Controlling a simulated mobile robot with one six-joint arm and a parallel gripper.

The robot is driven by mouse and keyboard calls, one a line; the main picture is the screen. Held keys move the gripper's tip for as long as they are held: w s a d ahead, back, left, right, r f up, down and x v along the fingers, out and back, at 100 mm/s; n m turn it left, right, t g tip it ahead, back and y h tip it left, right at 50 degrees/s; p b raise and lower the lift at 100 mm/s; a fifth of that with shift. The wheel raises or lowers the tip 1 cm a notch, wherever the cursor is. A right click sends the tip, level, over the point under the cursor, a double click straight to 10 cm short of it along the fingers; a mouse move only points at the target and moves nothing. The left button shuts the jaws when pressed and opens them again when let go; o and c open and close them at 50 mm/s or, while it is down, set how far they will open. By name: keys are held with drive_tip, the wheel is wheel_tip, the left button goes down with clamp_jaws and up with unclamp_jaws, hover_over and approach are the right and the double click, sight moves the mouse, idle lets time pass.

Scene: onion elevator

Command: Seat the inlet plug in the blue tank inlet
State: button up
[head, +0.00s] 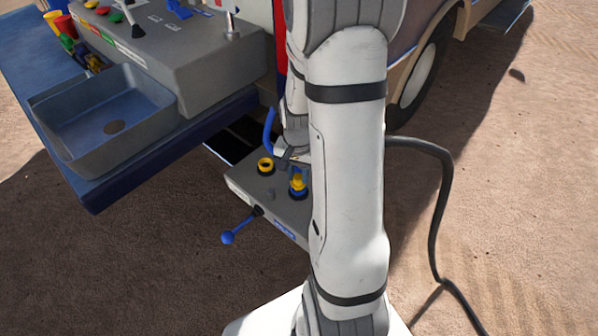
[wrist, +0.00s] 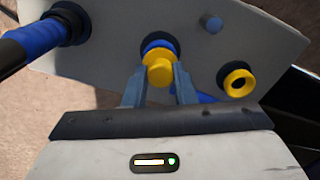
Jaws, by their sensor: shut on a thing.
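The inlet plug (wrist: 159,72) is yellow and sits between the two fingers of my gripper (wrist: 159,88), which is shut on it. The blue tank inlet (wrist: 158,46) is a blue ring in a dark collar, directly behind the plug in the wrist view and partly hidden by it. In the head view the yellow plug (head: 298,178) stands at the blue inlet (head: 299,193) on the grey panel. I cannot tell how deep the plug is in the ring. The fingers are mostly hidden by my arm in the head view.
A yellow-ringed inlet (wrist: 238,82) lies open beside the blue one, also in the head view (head: 265,165). A thick hose with a blue collar (wrist: 45,36) joins the panel (wrist: 115,55). A blue-knobbed lever (head: 228,237) sticks out front. A sink counter (head: 85,187) overhangs at left.

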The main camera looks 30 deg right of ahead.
drive_tip(key=shift+f+b, duration=0.3)
drive_tip(key=shift+f, duration=0.05)
idle(0.3)
drive_tip(key=o, duration=1)
drive_tip(key=shift+o, duration=0.2)
drive_tip(key=shift+r+p, duration=0.65)
drive_tip(key=shift+r, duration=3.35)
drive_tip(key=s+a+r+n+t+p, duration=0.1)
drive_tip(key=s+a+r+n+p, duration=0.2)
drive_tip(key=r, duration=0.7)
drive_tip(key=s+a+r+n+t+p, duration=0.1)
drive_tip(key=s+a+r+n+p, duration=0.3)
drive_tip(key=s+a+r+n, duration=0.2)
drive_tip(key=s+a+r, duration=0.2)
drive_tip(key=s+r, duration=0.1)
drive_tip(key=shift+a+r+t+p, duration=0.3)
drive_tip(key=shift+r, duration=0.1)
